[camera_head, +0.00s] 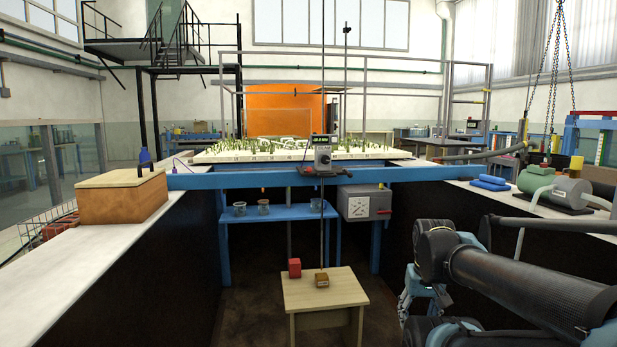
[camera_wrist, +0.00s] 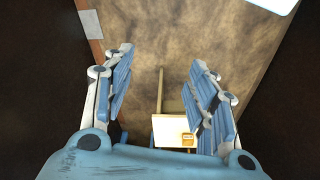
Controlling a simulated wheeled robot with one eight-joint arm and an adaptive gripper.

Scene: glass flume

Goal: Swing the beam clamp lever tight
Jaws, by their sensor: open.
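A blue beam (camera_head: 245,180) spans the channel from wall to wall. A dark clamp carriage (camera_head: 318,172) sits on it near the middle, with a grey gauge box (camera_head: 322,157) and a thin upright rod. The clamp lever is too small to make out, so its angle cannot be told. My gripper (camera_wrist: 160,88) is open and empty in the wrist view. It points down at the channel floor, with no beam or clamp between its fingers. In the head view my arm is at the lower right, well apart from the clamp and nearer the camera.
A green motor (camera_head: 537,180) and blue cloths (camera_head: 490,183) lie on the right ledge.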

